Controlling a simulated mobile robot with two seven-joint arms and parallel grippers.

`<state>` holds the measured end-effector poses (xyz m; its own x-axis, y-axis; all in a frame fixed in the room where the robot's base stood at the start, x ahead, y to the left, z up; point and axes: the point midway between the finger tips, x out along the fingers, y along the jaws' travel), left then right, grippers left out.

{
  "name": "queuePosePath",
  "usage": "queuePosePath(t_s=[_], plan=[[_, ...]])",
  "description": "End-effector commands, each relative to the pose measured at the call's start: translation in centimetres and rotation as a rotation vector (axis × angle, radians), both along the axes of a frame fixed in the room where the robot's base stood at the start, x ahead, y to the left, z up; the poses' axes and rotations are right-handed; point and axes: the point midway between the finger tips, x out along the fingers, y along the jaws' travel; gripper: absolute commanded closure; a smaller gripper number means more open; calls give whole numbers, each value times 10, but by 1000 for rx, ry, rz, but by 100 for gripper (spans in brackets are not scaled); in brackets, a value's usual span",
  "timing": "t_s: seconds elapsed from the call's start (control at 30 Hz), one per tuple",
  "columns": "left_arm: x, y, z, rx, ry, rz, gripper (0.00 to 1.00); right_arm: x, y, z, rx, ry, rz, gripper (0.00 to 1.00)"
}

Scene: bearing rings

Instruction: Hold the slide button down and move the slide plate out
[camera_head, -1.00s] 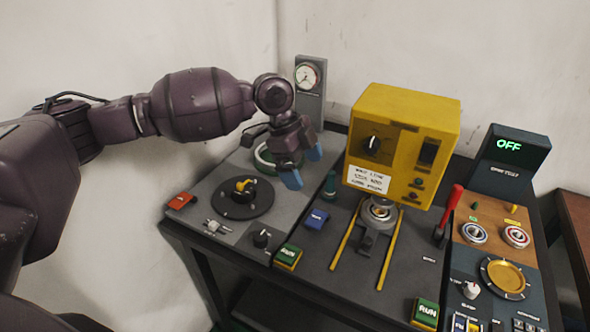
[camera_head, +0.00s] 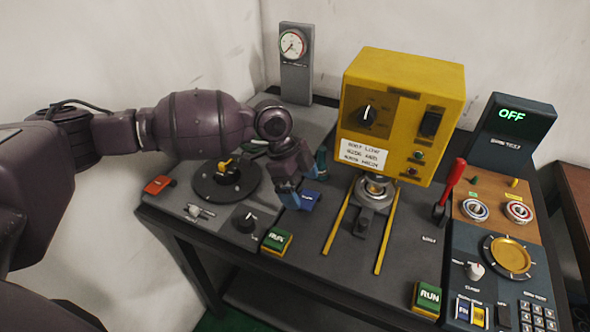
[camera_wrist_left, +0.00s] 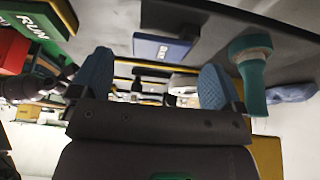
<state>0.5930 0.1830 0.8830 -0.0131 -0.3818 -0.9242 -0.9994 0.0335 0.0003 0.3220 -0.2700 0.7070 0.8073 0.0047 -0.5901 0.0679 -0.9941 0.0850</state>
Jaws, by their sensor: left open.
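The blue slide button (camera_head: 310,199) lies on the dark bench top, left of the yellow rails, partly hidden by my left gripper. It also shows in the left wrist view (camera_wrist_left: 163,48), ahead of and between the fingers. My left gripper (camera_head: 304,185) is open and empty, its blue fingertips over and beside the button; I cannot tell whether they touch it. The dark slide plate (camera_head: 365,222) sits between two yellow rails under the yellow press box, with a metal ring seat (camera_head: 375,188) at its rear end. My right gripper is not in view.
The yellow press box (camera_head: 402,115) stands behind the rails. A teal peg (camera_wrist_left: 252,75) stands close to the gripper. Green RUN buttons (camera_head: 276,241) (camera_head: 427,297) sit near the front edge. A red lever (camera_head: 452,180) is to the right. A black turntable (camera_head: 226,182) lies left.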

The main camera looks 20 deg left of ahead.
Motion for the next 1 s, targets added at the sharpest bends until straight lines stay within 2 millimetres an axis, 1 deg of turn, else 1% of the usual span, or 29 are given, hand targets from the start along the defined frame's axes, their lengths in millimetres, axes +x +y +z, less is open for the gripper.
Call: queuePosePath(t_s=[0.03,0.2,0.57,0.9,1.0], plan=[[0,-2,-7,1,3,0,6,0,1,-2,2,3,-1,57],[0,-7,-16,-1,1,1,6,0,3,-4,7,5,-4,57],[0,-8,-18,0,-1,0,6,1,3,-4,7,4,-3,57],[0,-8,-18,0,0,0,58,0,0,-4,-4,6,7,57],[0,-8,-19,0,0,0,59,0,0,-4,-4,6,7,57]])
